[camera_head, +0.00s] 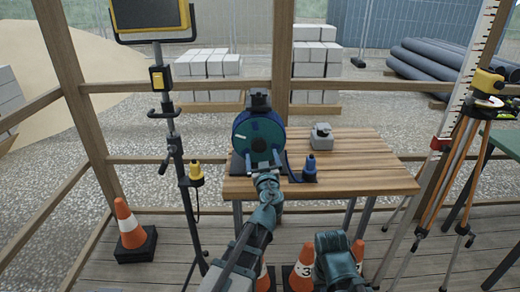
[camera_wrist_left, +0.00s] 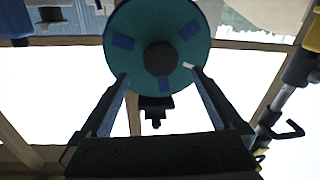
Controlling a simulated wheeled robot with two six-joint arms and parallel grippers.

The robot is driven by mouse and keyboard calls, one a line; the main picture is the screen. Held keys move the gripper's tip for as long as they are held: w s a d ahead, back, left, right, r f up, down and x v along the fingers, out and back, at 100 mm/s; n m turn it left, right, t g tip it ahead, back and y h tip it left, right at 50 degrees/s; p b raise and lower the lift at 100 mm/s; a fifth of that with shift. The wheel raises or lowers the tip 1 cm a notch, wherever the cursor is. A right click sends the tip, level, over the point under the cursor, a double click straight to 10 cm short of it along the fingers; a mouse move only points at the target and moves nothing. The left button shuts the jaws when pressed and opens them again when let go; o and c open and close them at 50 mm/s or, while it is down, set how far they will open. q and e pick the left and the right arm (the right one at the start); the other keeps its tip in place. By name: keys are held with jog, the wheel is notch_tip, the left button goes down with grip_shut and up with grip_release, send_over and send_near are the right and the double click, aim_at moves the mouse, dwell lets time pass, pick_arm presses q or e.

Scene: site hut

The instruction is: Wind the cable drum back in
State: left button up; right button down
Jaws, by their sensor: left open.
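The cable drum (camera_head: 258,132), a blue-teal disc in a dark stand, is upright at the left end of the wooden table. In the left wrist view its round face (camera_wrist_left: 140,30) shows a dark hub, several blue patches and a small pale piece near the right finger. My left gripper (camera_head: 263,164) is open in front of the drum's lower face; its fingers (camera_wrist_left: 158,74) point at the drum from either side of the hub. Whether they touch it I cannot tell. A blue plug (camera_head: 310,167) stands on the table right of the drum.
The wooden table (camera_head: 365,165) is bare on its right; a grey block-like item (camera_head: 322,136) stands behind the plug. A work-light stand (camera_head: 177,160) rises left of the table. Traffic cones (camera_head: 130,228) stand on the floor, and a tripod (camera_head: 455,165) is at right.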

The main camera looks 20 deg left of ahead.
aim_at(259, 147)
pick_arm(q)
jog(key=x, duration=0.6)
jog(key=shift+a, duration=0.1)
grip_shut()
dwell(0.4)
